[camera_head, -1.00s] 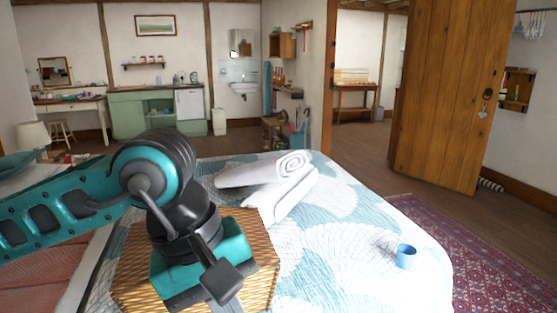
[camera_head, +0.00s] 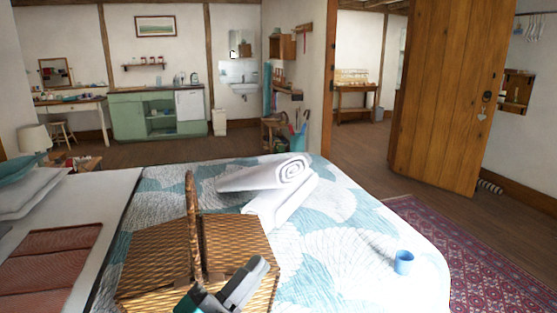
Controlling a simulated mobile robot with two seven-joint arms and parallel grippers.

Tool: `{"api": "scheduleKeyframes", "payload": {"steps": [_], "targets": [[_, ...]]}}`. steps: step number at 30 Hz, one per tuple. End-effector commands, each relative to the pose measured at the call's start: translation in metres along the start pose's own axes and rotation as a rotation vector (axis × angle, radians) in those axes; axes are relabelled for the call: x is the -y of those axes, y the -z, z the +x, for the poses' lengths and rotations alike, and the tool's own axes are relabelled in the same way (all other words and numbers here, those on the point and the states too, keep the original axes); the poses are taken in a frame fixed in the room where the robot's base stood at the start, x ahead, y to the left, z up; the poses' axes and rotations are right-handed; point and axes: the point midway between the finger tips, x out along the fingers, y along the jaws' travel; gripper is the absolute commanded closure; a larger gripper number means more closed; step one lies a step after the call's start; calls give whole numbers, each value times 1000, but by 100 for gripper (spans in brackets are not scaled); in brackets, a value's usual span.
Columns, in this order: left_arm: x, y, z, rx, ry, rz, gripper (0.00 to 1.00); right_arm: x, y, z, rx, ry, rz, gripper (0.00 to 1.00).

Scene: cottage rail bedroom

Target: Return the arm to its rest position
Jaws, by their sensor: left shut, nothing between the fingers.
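My left gripper (camera_head: 236,290) shows low in the middle of the view, in front of the near side of a wicker picnic basket (camera_head: 150,258). Its fingers are together with nothing seen between them. Most of the left arm is out of view below the frame. The basket has an upright handle (camera_head: 192,215) and stands on the bed with its lids down. My right gripper is not in view.
The bed's patterned quilt (camera_head: 345,255) holds rolled white towels (camera_head: 270,185) behind the basket and a blue cup (camera_head: 403,262) at the right. Pillows (camera_head: 25,190) lie at the left. An open wooden door (camera_head: 445,100) and a red rug (camera_head: 480,260) are at the right.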

Motion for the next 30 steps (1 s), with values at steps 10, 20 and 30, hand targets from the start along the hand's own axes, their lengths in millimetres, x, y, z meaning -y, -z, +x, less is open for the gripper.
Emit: {"api": "scheduleKeyframes", "payload": {"steps": [10, 20, 30], "targets": [[-122, -98, -200, 910, -123, -790, 100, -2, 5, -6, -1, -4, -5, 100], [-164, -88, -297, 1250, -123, -1047, 100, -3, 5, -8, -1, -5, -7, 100], [-164, -87, -298, 1253, -125, -1048, 100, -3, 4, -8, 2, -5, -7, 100]]}}
